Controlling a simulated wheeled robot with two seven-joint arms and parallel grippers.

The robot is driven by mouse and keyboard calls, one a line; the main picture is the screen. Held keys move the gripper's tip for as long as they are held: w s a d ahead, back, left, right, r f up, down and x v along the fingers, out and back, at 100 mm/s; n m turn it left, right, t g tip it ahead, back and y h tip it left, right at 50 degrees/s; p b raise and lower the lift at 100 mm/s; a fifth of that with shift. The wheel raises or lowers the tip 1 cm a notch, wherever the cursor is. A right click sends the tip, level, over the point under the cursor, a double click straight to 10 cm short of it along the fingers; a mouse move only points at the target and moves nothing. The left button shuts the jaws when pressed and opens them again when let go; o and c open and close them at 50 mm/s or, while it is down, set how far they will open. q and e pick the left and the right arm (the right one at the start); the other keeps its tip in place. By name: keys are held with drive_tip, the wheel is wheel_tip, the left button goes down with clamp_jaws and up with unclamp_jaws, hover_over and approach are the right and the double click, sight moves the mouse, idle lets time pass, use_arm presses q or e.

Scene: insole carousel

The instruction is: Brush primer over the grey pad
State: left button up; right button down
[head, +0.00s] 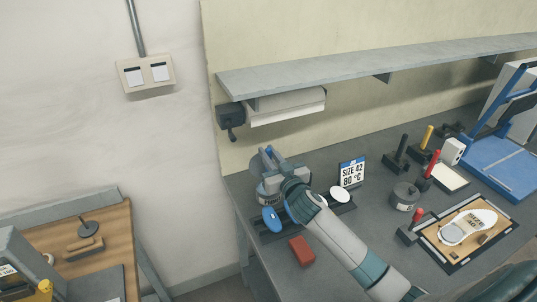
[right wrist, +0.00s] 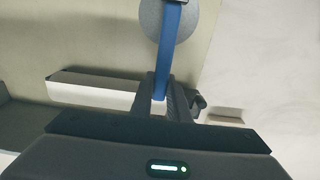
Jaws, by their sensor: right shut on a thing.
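The grey pad (head: 453,231) is a round patch on a white insole (head: 482,218) lying on a wooden board at the right. My right gripper (head: 272,164) is far to its left, above the back left of the bench. It is shut on a blue handle (right wrist: 164,62), seen between the fingers in the right wrist view. A round grey shape (right wrist: 168,18) shows behind the handle's far end; I cannot tell whether they touch. A grey pot (head: 266,194) stands under the gripper, partly hidden. The handle's brush end is not clear. My left gripper is not in view.
A shelf (head: 370,66) runs along the wall above, with a paper roll (head: 287,106) under it. A size sign (head: 352,172), a blue oval (head: 271,219), a red block (head: 301,251) and a lidded pot (head: 405,195) stand on the bench. Several upright handled tools are at the back right.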

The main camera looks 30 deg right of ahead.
idle(0.4)
drive_tip(key=shift+r+p, duration=3.25)
drive_tip(key=shift+r, duration=0.25)
drive_tip(key=shift+s+a+f+b, duration=0.25)
drive_tip(key=shift+a+f+b, duration=0.1)
drive_tip(key=shift+a, duration=0.05)
drive_tip(key=s+a+f+b, duration=0.3)
drive_tip(key=s+a+b, duration=0.3)
drive_tip(key=s, duration=0.2)
drive_tip(key=s+a+f+y+b, duration=0.1)
drive_tip(key=s+a+f+b, duration=0.2)
drive_tip(key=s+a+b, duration=0.3)
drive_tip(key=shift+s+a+n, duration=0.3)
drive_tip(key=shift+s+a, duration=0.5)
drive_tip(key=shift+s, duration=0.35)
drive_tip(key=shift+f, duration=0.15)
